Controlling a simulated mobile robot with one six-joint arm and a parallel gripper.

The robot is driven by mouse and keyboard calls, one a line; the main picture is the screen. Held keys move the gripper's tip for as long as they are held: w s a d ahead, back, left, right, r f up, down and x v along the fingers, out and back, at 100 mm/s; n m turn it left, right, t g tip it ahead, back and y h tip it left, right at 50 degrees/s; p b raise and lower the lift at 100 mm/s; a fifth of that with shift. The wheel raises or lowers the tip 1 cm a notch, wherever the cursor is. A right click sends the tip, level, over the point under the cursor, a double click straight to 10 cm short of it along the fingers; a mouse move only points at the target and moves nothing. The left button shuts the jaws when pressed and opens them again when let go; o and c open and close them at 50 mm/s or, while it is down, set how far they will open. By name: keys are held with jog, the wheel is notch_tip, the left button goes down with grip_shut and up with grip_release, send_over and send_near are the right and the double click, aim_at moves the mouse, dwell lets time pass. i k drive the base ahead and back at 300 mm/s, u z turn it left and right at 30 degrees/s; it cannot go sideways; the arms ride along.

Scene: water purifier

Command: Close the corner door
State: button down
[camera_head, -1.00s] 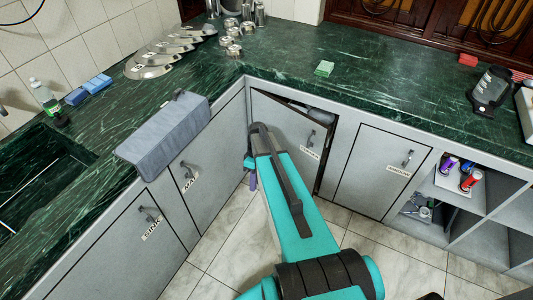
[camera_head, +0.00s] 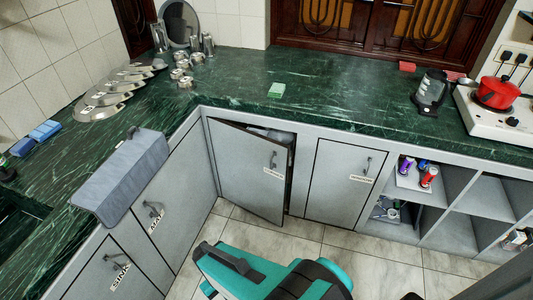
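The corner door (camera_head: 245,168) is a grey cabinet door with a handle (camera_head: 273,158) and a white label near its right edge. It stands ajar, its right edge swung out from the frame, with a dark gap and part of a pale object (camera_head: 275,135) showing behind it. My teal arm reaches in from the bottom, in front of and below the door, apart from it. My gripper itself does not show clearly; the arm's visible left end hides it or it lies out of sight.
A closed grey door (camera_head: 340,183) is to the right, then open shelves (camera_head: 453,230) with bottles. MAT and SINK doors are at left. A grey cloth (camera_head: 122,175) hangs over the green counter (camera_head: 335,95). Tiled floor (camera_head: 300,232) is free before the doors.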

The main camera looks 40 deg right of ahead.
aim_at(252, 168)
jog(key=z, duration=0.05)
jog(key=k, duration=1)
jog(key=u, duration=0.8)
jog(key=i, duration=0.8)
jog(key=u, duration=0.05)
